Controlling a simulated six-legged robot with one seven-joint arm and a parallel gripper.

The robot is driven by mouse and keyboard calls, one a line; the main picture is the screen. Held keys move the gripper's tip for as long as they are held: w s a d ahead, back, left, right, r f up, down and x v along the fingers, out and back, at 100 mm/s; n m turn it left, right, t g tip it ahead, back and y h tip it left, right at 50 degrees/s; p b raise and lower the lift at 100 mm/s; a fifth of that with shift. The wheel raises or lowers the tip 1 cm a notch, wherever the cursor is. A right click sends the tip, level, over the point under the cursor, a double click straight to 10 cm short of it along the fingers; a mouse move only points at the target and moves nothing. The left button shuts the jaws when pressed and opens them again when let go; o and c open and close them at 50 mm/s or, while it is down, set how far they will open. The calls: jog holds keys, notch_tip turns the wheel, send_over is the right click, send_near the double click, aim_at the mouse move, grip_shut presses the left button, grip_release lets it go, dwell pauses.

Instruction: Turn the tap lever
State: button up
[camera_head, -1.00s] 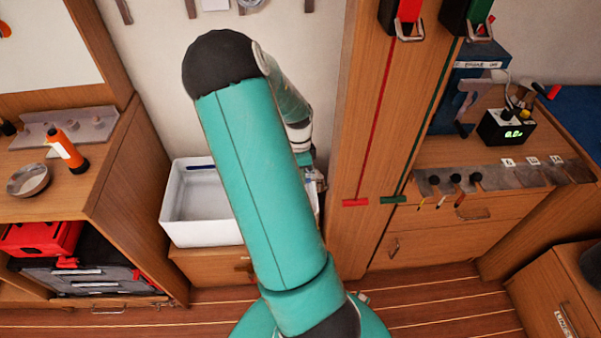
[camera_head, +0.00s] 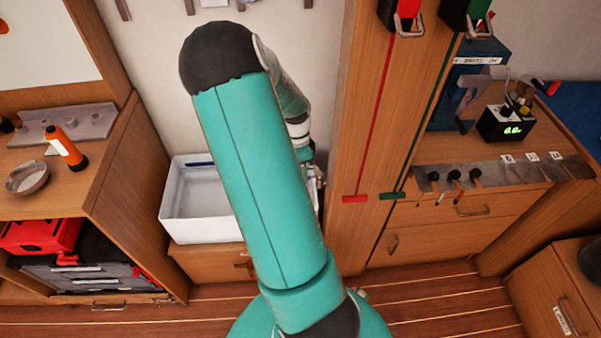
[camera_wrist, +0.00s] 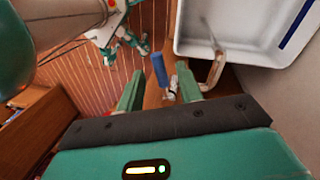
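The tap stands beside the white basin (camera_wrist: 250,52). Its curved metal spout (camera_wrist: 216,70) reaches over the basin's edge in the wrist view. A blue lever (camera_wrist: 160,69) sticks up left of the spout. My gripper (camera_wrist: 159,88) is open, with its two green fingers apart on either side of the lever's lower part as seen there. I cannot tell whether either finger touches it. In the head view the basin (camera_head: 186,226) shows left of my arm. My arm hides the tap and most of my gripper there.
A wooden post with red and green lines (camera_head: 372,120) stands close right of my wrist. A shelf with an orange torch (camera_head: 65,148) and a bowl (camera_head: 27,177) is at the left. A counter with a metal rack (camera_head: 505,170) is at the right. The plank floor (camera_head: 440,300) is clear in front.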

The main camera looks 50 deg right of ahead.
notch_tip(320, 180, up, 13)
jog(key=w+d, duration=0.1)
jog(key=w, duration=0.1)
jog(key=shift+d+f, duration=0.2)
